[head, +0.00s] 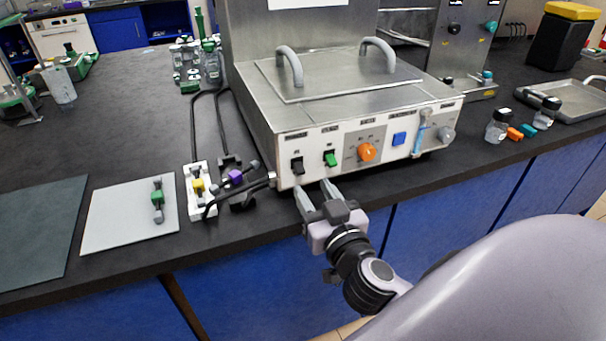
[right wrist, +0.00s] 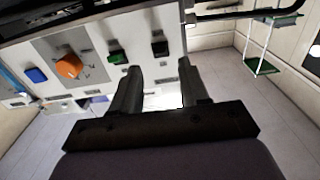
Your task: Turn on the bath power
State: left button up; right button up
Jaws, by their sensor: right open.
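The steel water bath (head: 350,130) stands on the black bench with two grey lid handles. Its white front panel carries a black rocker switch (head: 297,166), a green rocker switch (head: 330,158), an orange knob (head: 367,152) and a blue button (head: 399,139). The switch labels are too small to read. My right gripper (head: 315,188) is open and empty just in front of the panel's lower left. In the right wrist view the black switch (right wrist: 159,48) shows between the fingertips, and the green switch (right wrist: 118,57) lies just left of them. Contact cannot be told.
A pale mat (head: 130,217) holds a green-and-grey item. Small bottles (head: 497,126) and a metal tray (head: 575,101) stand at the right. The bench edge runs below the panel.

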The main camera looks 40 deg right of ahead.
aim_at(302, 173)
jog(key=shift+p+x, duration=0.6)
jog(key=shift+x, duration=1.95)
grip_shut()
